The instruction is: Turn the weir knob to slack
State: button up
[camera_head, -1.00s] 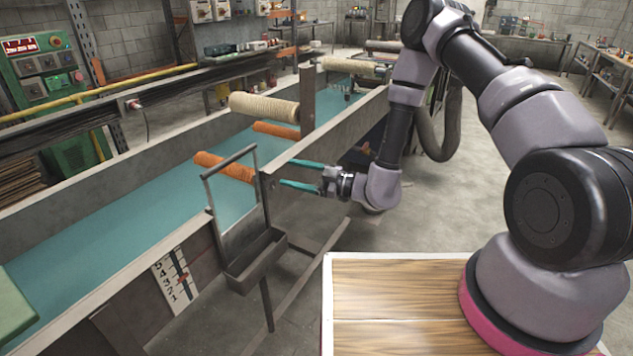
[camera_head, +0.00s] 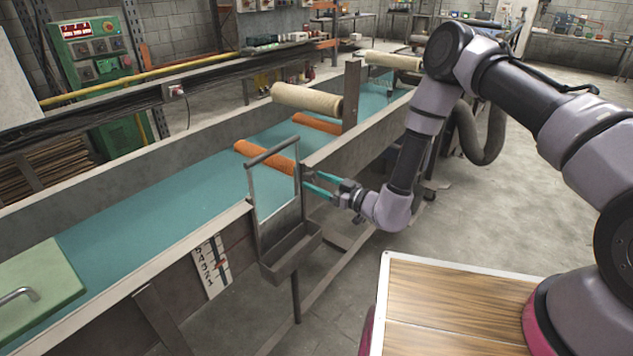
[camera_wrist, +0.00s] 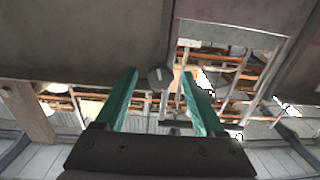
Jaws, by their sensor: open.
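The weir knob (camera_wrist: 160,77) is a small grey many-sided knob with a pale line on its face, in the upper middle of the wrist view. The line stands close to upright. My gripper (camera_wrist: 159,73) has its two teal fingers apart, one on each side of the knob in that view. I cannot tell whether they touch it. In the head view my gripper (camera_head: 305,180) reaches the right side of the metal weir frame (camera_head: 273,158) on the channel's near wall. I cannot make out the knob there.
The teal-floored channel (camera_head: 150,215) runs diagonally, with orange rollers (camera_head: 265,156) and a cream roller (camera_head: 306,99) over it. A metal trough (camera_head: 290,252) hangs below the frame. A numbered scale (camera_head: 211,266) is on the near wall. A wooden-topped table (camera_head: 450,300) stands at lower right.

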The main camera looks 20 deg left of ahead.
jog(key=shift+w+a, duration=0.15)
jog(key=shift+a, duration=0.3)
grip_shut()
jog(key=shift+n, duration=0.3)
jog(key=shift+d+n, duration=0.1)
jog(key=shift+n, duration=1.1)
jog(key=shift+w+n, duration=0.1)
jog(key=shift+n, duration=2.2)
